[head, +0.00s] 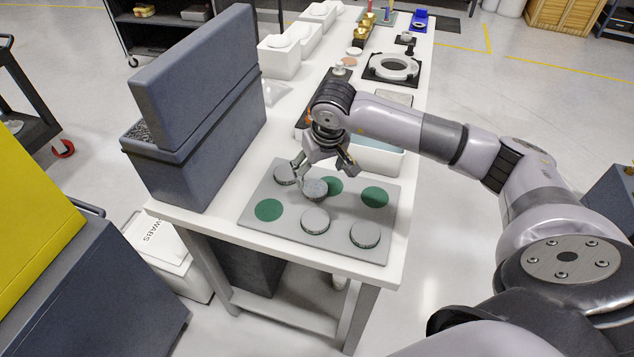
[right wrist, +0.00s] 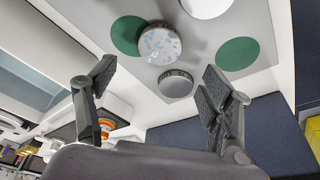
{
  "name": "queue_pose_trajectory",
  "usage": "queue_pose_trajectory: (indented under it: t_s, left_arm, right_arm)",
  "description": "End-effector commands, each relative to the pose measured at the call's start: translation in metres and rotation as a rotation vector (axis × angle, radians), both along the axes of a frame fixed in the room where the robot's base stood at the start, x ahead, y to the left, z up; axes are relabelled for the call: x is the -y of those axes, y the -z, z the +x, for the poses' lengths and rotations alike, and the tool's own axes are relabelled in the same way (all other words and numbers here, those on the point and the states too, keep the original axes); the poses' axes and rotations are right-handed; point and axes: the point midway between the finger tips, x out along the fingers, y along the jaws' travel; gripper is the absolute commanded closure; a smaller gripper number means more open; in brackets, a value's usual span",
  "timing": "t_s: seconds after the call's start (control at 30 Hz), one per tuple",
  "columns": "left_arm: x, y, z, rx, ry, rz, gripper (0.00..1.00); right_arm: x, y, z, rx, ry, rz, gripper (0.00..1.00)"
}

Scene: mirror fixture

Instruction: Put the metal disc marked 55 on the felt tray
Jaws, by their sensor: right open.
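A grey board (head: 287,238) with green round patches (head: 268,209) lies on the near end of the white table. Several metal discs stand on it, one at the back left (head: 286,174), one at the front middle (head: 315,221) and one at the front right (head: 365,235). Another disc (head: 316,189) overlaps a green patch below my right gripper (head: 324,170); it shows speckled in the right wrist view (right wrist: 160,43). I cannot tell whether it rests flat. No number is legible on any disc. My right gripper is open, its fingers apart with nothing between them. My left gripper is out of view.
A dark grey box (head: 195,165) with a raised lid stands left of the board. A pale blue-green container (head: 377,158) is behind it at right. White bins (head: 279,57), a ring on a black base (head: 393,67) and brass parts stand farther back.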

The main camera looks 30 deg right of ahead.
Motion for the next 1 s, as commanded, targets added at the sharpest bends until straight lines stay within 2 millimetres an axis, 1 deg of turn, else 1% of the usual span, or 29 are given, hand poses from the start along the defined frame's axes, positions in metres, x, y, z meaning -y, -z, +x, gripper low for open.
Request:
queue_pose_trajectory:
  t_s: [0.03,0.1,0.2,0.33,0.47,1.0]
  left_arm:
    - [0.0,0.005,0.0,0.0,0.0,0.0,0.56]
    - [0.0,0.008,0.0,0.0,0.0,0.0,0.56]
    - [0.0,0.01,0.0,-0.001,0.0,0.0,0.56]
    - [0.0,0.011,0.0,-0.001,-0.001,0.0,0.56]
    - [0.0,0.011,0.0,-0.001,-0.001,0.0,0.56]
    - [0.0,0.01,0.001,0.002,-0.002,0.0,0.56]
  right_arm:
    - [0.0,-0.009,-0.002,0.006,-0.001,-0.001,0.26]
    - [-0.001,-0.021,-0.005,0.006,0.0,-0.001,0.26]
    - [-0.001,-0.033,-0.008,0.004,0.0,-0.001,0.26]
    - [-0.002,-0.041,-0.012,0.001,0.0,0.0,0.26]
    - [-0.002,-0.044,-0.012,0.0,0.0,-0.001,0.26]
    - [-0.002,-0.043,-0.012,0.0,0.0,0.0,0.26]
